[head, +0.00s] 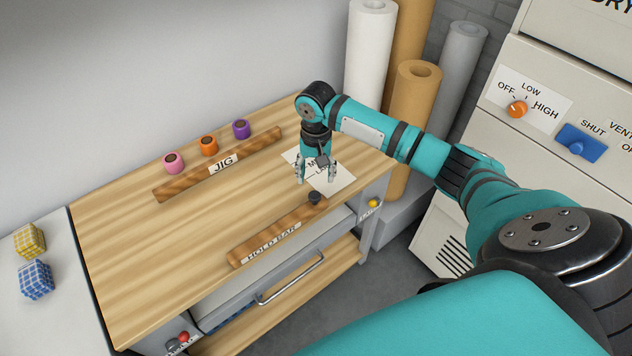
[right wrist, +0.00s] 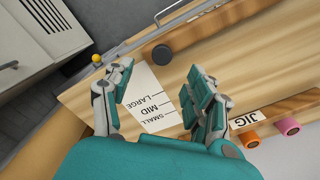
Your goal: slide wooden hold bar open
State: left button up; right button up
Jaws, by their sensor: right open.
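The wooden hold bar (head: 243,250), labelled HOLD BAR, lies along the front edge of the wooden bench top. A dark round knob (head: 315,198) stands at its right end. The knob (right wrist: 161,54) also shows in the right wrist view, beyond the fingertips, with part of the hold bar (right wrist: 190,36) beside it. My right gripper (head: 316,180) points down over the bench, just behind the knob. Its fingers are spread with nothing between them, and it appears apart from the knob. It also shows in the right wrist view (right wrist: 162,78). My left gripper is out of view.
A white size card (head: 338,178) lies under the right gripper. Behind is a JIG strip (head: 180,186) with pink, orange and purple spools (head: 241,129). A drawer with a metal handle (head: 292,279) is below the bar. Paper rolls (head: 368,60) stand behind the bench.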

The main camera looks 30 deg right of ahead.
jog(key=shift+r, duration=1.55)
jog(key=shift+f, duration=0.1)
